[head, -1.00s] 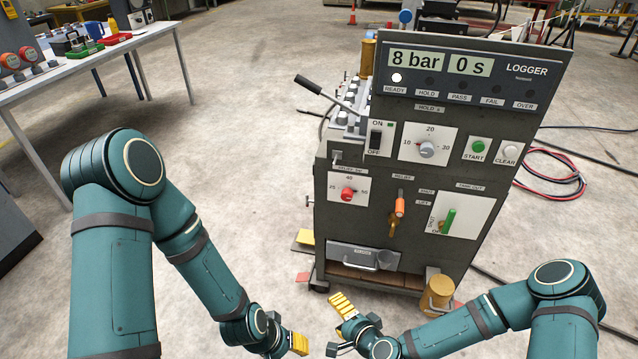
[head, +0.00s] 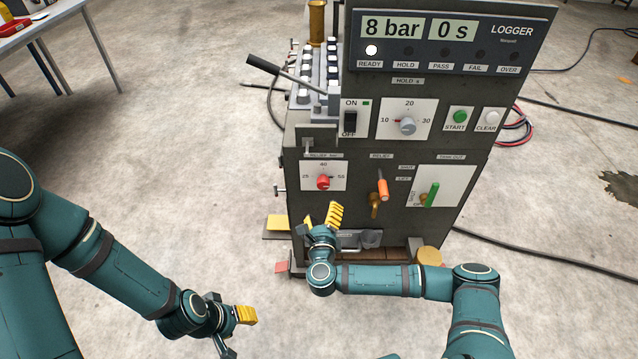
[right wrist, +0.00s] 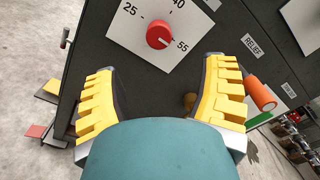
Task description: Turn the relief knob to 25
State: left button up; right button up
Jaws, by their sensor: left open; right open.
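The red relief knob (head: 323,182) sits on a white dial plate (head: 310,171) on the cabinet's front. In the right wrist view the knob (right wrist: 160,34) shows beyond and between my fingers, with 25, 40 and 55 around it. Its pale mark appears to point towards 55. My right gripper (head: 321,220) is open and empty, just below the dial in the head view and apart from the knob. Its yellow fingers also frame the right wrist view (right wrist: 163,70). My left gripper (head: 238,330) is open and empty, low over the floor, left of the cabinet.
Right of the dial an orange-handled lever (head: 383,189) and a green handle (head: 432,194) stick out. Above are the hold knob (head: 407,125) and the logger display (head: 450,40). A drawer (head: 350,240) lies behind my right gripper.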

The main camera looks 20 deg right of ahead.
aim_at(323, 186)
jog(key=b+x, duration=0.1)
jog(key=x, duration=1)
jog(key=shift+w+b, duration=0.1)
jog(key=shift+b, duration=0.3)
jog(key=c, duration=1.2)
